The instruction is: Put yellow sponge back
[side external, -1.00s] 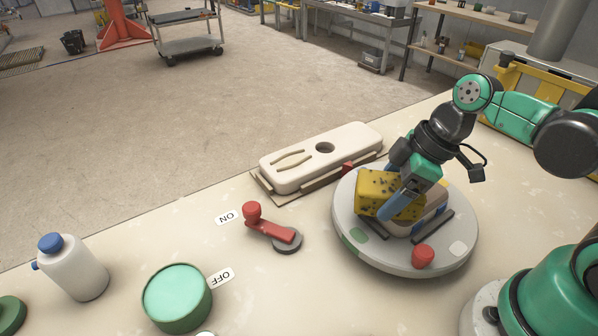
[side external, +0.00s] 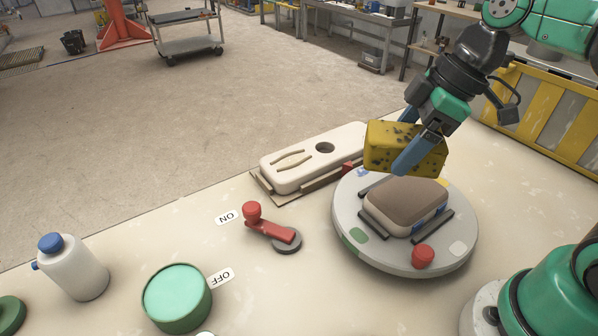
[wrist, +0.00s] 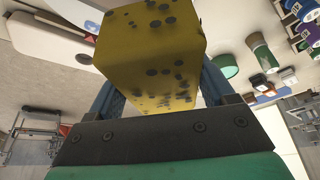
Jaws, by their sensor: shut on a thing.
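The yellow sponge (side external: 386,148) with dark pores is held up in the air by my gripper (side external: 408,150), whose blue fingers are shut on it. In the wrist view the sponge (wrist: 150,62) fills the middle, between the fingers. Below it in the side view is a round grey carousel (side external: 350,215). A brown-topped block (side external: 405,203) lies on the carousel between dark rails. The sponge is clear of this block.
A cream tray (side external: 320,158) with a round hole and slots lies behind the carousel. A red lever (side external: 270,225) stands by ON and OFF labels. A red knob (side external: 423,256) is on the carousel's front. A green-lidded tub (side external: 177,297) and a white bottle (side external: 72,268) stand at left.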

